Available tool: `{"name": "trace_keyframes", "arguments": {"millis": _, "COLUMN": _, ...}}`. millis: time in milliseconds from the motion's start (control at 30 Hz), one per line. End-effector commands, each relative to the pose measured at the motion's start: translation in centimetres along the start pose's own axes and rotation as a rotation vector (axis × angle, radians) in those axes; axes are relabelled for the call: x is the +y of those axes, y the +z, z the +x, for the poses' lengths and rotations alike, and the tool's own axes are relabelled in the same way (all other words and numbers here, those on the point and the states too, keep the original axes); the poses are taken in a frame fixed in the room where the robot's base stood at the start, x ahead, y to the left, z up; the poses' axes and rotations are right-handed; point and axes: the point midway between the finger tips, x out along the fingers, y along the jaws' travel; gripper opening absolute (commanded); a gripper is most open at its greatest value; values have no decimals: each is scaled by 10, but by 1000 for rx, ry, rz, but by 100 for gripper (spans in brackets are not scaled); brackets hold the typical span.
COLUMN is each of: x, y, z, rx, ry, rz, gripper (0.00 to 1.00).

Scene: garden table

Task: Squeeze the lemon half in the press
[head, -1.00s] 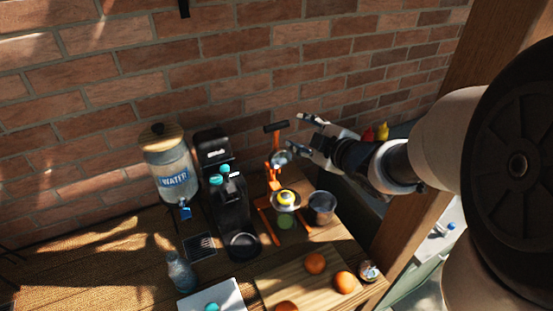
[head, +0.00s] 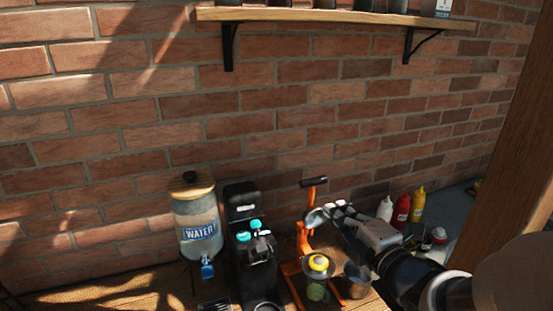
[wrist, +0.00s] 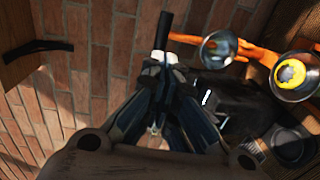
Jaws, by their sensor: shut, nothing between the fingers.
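The orange press (head: 304,240) stands on the table near the brick wall. Its lever is raised, with a black handle (head: 314,181) at the top. The yellow lemon half (head: 318,263) sits in the press's lower cup, and it also shows in the wrist view (wrist: 290,74). The upper pressing cup (wrist: 218,48) hangs apart from the lemon. A green-tinted glass (head: 316,290) is below the lemon. My gripper (head: 334,211) is shut and empty, just below and right of the handle. In the wrist view the handle (wrist: 164,32) lies just beyond my fingertips (wrist: 160,62); contact is unclear.
A metal cup (head: 357,280) stands right of the press. A black coffee machine (head: 248,240) and a water dispenser (head: 198,230) stand to the left. Sauce bottles (head: 402,210) are behind my arm. A wooden post (head: 510,170) rises at the right, and a shelf (head: 330,17) hangs above.

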Motion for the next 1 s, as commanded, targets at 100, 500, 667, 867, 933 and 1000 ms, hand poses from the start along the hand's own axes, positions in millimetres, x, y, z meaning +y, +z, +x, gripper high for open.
{"name": "trace_keyframes", "arguments": {"millis": 100, "x": -2, "y": -2, "z": 29, "rx": 7, "ry": 0, "rz": -1, "gripper": 0}}
{"name": "trace_keyframes", "arguments": {"millis": 500, "x": -2, "y": -1, "z": 96, "rx": 2, "ry": -1, "rz": 0, "gripper": 0}}
{"name": "trace_keyframes", "arguments": {"millis": 667, "x": -2, "y": -1, "z": 104, "rx": 1, "ry": 0, "rz": 0, "gripper": 0}}
{"name": "trace_keyframes", "arguments": {"millis": 867, "x": -2, "y": -1, "z": 104, "rx": 1, "ry": 0, "rz": 0, "gripper": 0}}
{"name": "trace_keyframes", "arguments": {"millis": 933, "x": -2, "y": -1, "z": 104, "rx": 1, "ry": 0, "rz": 0, "gripper": 0}}
{"name": "trace_keyframes", "arguments": {"millis": 1000, "x": -2, "y": -1, "z": 105, "rx": 1, "ry": 1, "rz": 0, "gripper": 0}}
